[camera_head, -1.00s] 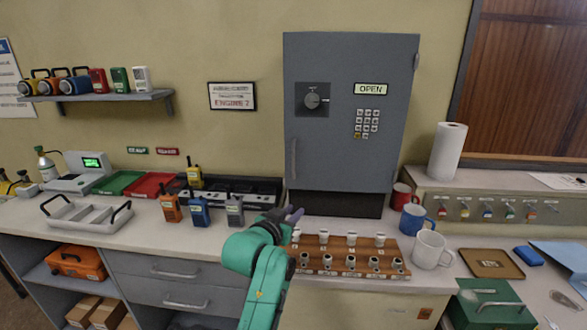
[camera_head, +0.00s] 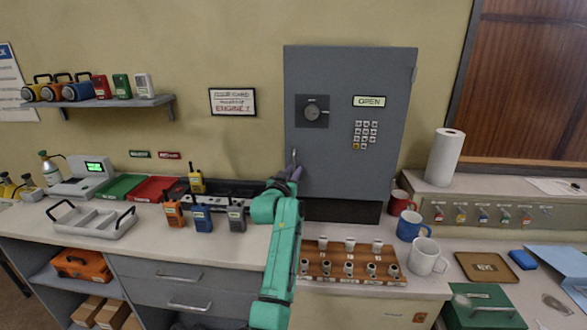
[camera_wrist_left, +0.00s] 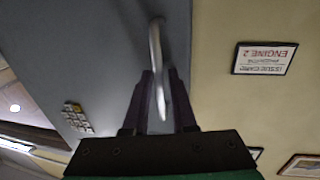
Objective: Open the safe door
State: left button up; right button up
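The grey safe (camera_head: 345,165) stands at the back of the counter with its door shut. My left gripper (camera_head: 291,174) is at the lower part of the handle. In the left wrist view, my left gripper's dark fingers (camera_wrist_left: 162,75) are apart, one on each side of the handle, with gaps visible. My right gripper is not in view.
A wooden rack (camera_head: 350,262) of small knobs lies in front of the safe. Red, blue and white mugs (camera_head: 427,257) stand to its right, and several radios (camera_head: 203,218) to the left. A paper roll (camera_head: 445,157) stands right of the safe.

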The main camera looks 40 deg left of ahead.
pick_arm(q)
grip_shut()
dwell(1.4)
